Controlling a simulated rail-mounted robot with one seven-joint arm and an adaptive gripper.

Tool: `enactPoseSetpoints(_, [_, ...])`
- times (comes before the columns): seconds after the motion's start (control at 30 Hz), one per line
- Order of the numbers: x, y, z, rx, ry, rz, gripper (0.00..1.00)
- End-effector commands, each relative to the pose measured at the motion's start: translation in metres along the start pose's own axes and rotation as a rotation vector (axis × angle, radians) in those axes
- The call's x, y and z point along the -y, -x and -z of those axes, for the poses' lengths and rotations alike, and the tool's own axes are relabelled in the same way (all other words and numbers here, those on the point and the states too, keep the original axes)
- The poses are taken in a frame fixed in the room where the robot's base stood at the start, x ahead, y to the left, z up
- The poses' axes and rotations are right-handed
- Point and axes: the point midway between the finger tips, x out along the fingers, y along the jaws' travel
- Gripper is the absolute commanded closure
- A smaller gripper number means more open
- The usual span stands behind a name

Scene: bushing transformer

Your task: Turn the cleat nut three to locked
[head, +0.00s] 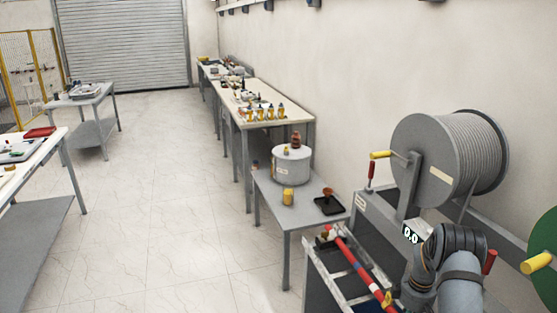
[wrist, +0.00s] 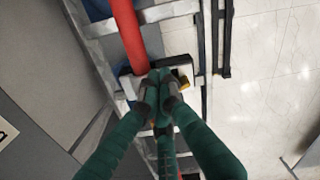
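A red cable (wrist: 128,32) runs along a metal cable ladder (wrist: 170,12) in the wrist view and ends from sight at my fingertips. A dark cleat-like block (wrist: 128,82) crosses the ladder there, with a small yellow part (wrist: 183,77) just right of the fingertips. My gripper (wrist: 159,84) has green fingers with grey pads, drawn together over this block. No nut is clearly visible; anything between or beneath the tips is hidden. In the head view the red cable (head: 357,257) lies on the ladder, with a yellow piece (head: 388,299) near its lower end; my fingers cannot be made out there.
A large grey cable drum (head: 425,165) with a yellow-handled crank stands right of the ladder. A green drum (head: 543,240) is at the right edge. A low table (head: 265,190) holds a grey round transformer (head: 291,165).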

Motion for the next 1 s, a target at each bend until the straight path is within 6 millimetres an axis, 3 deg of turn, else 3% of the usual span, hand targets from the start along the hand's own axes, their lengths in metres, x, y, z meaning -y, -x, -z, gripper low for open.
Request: enactPoseSetpoints(1.0, [0.0014,0.0009,0.0083,0.0,-0.001,0.0,1.0])
